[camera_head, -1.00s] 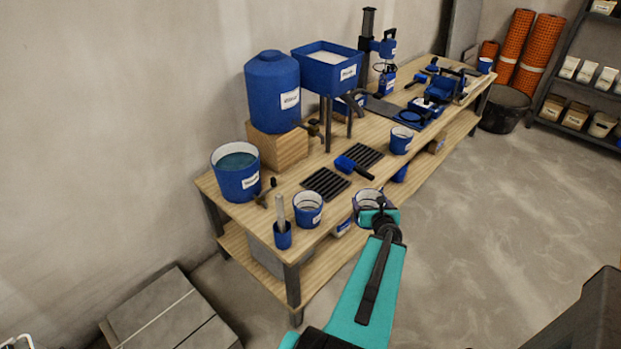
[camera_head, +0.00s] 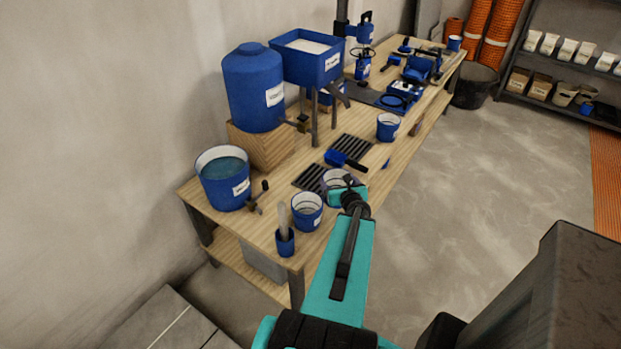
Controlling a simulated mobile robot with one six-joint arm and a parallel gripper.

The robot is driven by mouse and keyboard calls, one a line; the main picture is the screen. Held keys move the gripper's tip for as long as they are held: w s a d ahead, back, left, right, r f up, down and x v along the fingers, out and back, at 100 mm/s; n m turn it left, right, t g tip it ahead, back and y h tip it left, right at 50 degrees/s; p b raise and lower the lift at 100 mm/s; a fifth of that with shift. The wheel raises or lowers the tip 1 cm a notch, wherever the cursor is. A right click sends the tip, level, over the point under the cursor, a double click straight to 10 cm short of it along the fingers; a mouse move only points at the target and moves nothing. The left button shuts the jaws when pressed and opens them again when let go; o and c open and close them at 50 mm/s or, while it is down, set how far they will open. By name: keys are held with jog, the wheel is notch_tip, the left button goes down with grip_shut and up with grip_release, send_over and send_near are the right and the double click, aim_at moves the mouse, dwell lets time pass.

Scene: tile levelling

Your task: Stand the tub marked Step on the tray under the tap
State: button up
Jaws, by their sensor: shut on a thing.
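My gripper (camera_head: 347,194) is shut on a blue tub (camera_head: 333,177) with a pale inside, at the bench's front edge. The arm hides much of the tub, and no label on it can be read. A black slatted tray (camera_head: 308,177) lies just behind and left of the held tub, which partly covers it in this view. A second slatted tray (camera_head: 352,145) lies farther back. A tap (camera_head: 297,124) juts from the blue tank (camera_head: 254,88) on a wooden block. I cannot tell whether the tub touches the bench or tray.
A blue brush (camera_head: 345,160) lies between the trays. Another tub (camera_head: 307,212) and a holder with a stick (camera_head: 285,240) stand at the near edge. A larger bucket of liquid (camera_head: 223,180) stands left. A hopper (camera_head: 307,58) stands behind. Another tub (camera_head: 388,127) stands farther along.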

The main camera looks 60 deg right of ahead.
aim_at(344, 172)
jog(key=shift+w, duration=0.25)
jog(key=shift+w+d+b, duration=0.1)
jog(key=shift+d+b, duration=0.25)
jog(key=shift+d, duration=0.05)
jog(key=shift+n+t+y, duration=0.7)
jog(key=shift+n, duration=0.2)
jog(key=d+b, duration=0.4)
jog(key=shift+w+d+r, duration=0.15)
jog(key=shift+w+d, duration=0.05)
jog(key=shift+d, duration=0.15)
jog(key=s+d+r+n+t+y+b, duration=0.1)
jog(key=s+d+n+y+b, duration=0.1)
jog(key=d+b, duration=0.3)
jog(key=shift+s+d+n+y, duration=0.2)
jog(key=shift+s+n+y, duration=0.15)
jog(key=shift+s, duration=0.35)
jog(key=shift+w+r, duration=0.1)
jog(key=w+a+f+p, duration=0.1)
jog(key=w+a+p, duration=0.1)
jog(key=w, duration=1.3)
jog(key=shift+w+f+t, duration=0.25)
jog(key=shift+w+t, duration=0.05)
jog(key=shift+w, duration=0.05)
